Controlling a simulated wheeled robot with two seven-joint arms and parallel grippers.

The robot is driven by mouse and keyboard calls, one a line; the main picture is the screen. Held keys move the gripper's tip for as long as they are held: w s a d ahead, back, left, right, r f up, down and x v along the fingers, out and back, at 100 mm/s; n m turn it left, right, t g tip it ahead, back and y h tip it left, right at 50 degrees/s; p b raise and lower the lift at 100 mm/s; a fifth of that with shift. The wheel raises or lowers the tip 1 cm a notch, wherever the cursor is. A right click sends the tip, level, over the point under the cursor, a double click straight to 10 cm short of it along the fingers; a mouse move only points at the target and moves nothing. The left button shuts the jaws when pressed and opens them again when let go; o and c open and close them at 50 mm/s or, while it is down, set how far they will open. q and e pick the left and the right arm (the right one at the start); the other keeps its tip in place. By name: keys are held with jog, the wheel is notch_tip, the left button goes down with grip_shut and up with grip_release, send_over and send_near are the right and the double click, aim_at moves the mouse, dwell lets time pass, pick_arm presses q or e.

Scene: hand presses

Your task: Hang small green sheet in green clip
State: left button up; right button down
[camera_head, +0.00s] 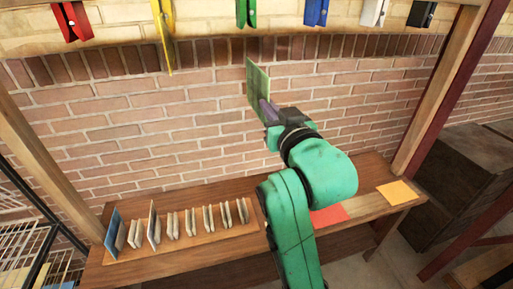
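A small green sheet (258,88) is held up in front of the brick wall, tilted and seen at an angle. My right gripper (268,110) is at the sheet's lower edge and appears shut on it; the fingertips are small and partly hidden. The green clip (246,12) hangs from the wooden beam at the top, cut off by the picture edge. The sheet's top lies a little below the clip, with a gap between them in the picture. My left gripper is not in view.
A red clip (71,20), yellow clip (163,30), blue clip (316,12), white clip (373,12) and black clip (421,13) hang along the beam. The wooden table (150,270) below bears a rack of upright sheets, a red sheet (328,215) and an orange sheet (397,192).

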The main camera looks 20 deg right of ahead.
jog(key=shift+h, duration=0.3)
jog(key=w+r, duration=0.1)
jog(key=w, duration=0.2)
jog(key=w+r, duration=0.2)
jog(key=w, duration=0.2)
jog(key=w+r+p, duration=0.1)
jog(key=w, duration=0.3)
jog(key=shift+w+d+r, duration=0.15)
jog(key=shift+w+d, duration=0.1)
jog(key=shift+d, duration=0.1)
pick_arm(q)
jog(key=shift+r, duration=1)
pick_arm(e)
jog(key=shift+s+r, duration=0.1)
jog(key=shift+r, duration=0.8)
jog(key=shift+r, duration=2.15)
jog(key=shift+r, duration=0.1)
jog(key=c, duration=0.8)
grip_release()
